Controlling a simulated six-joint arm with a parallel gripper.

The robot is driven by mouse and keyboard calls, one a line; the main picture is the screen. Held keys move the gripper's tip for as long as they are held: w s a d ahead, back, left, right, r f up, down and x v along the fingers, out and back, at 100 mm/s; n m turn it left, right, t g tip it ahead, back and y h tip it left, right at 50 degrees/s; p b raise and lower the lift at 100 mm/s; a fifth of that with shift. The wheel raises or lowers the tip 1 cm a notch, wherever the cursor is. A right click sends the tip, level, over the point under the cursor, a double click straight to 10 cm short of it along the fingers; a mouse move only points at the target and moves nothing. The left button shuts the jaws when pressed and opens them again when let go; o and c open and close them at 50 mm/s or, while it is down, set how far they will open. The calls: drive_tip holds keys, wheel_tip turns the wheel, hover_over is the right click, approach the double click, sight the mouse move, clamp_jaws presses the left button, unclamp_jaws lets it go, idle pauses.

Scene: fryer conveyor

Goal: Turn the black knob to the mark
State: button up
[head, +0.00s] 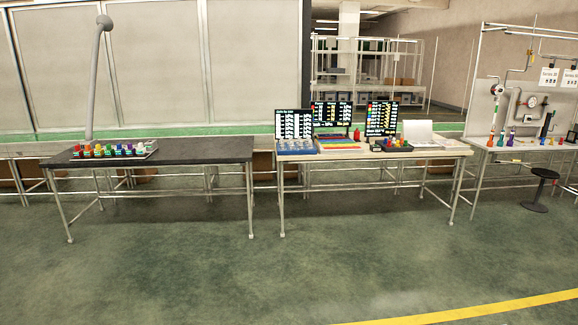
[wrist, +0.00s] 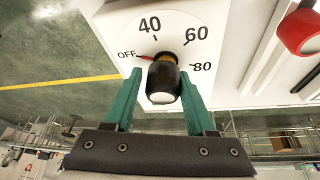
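In the wrist view the black knob (wrist: 164,78) sits on a round white dial (wrist: 172,26) marked OFF, 40, 60 and 80. A short red line (wrist: 145,57) shows at the knob's left edge, beside OFF; I cannot tell whether it belongs to the knob or the dial. The two green fingers of my gripper (wrist: 161,76) stand on either side of the knob. A narrow gap shows on the left; the right finger looks very close to it. The knob's far side is hidden. The knob and my gripper are not seen in the head view.
A red knob (wrist: 300,32) is at the upper right of the wrist view. The head view shows a dark table (head: 200,149) with coloured items, a light table (head: 440,153) with display boards, and a black stool (head: 545,173). The green floor in front is clear.

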drive_tip(key=o, duration=0.4)
drive_tip(key=shift+o, duration=0.2)
drive_tip(key=v, duration=1.6)
drive_tip(key=w+a+r+y, duration=0.1)
drive_tip(key=w+a+r, duration=0.15)
drive_tip(key=a, duration=0.45)
drive_tip(key=w+a+r+y, duration=0.15)
drive_tip(key=w+a, duration=0.25)
drive_tip(key=a, duration=0.4)
drive_tip(key=a+r+g, duration=0.2)
drive_tip(key=a+r, duration=0.1)
drive_tip(key=a, duration=1.5)
drive_tip(key=s+a+f+m+g, duration=0.1)
drive_tip(key=s+a+f, duration=0.1)
drive_tip(key=s+a, duration=0.7)
drive_tip(key=s+a+f+m+g, duration=0.1)
drive_tip(key=s+a+f, duration=0.1)
drive_tip(key=s+a, duration=0.7)
drive_tip(key=shift+s+a+f+y, duration=0.25)
drive_tip(key=shift+s+a+y, duration=0.15)
drive_tip(key=shift+s, duration=0.35)
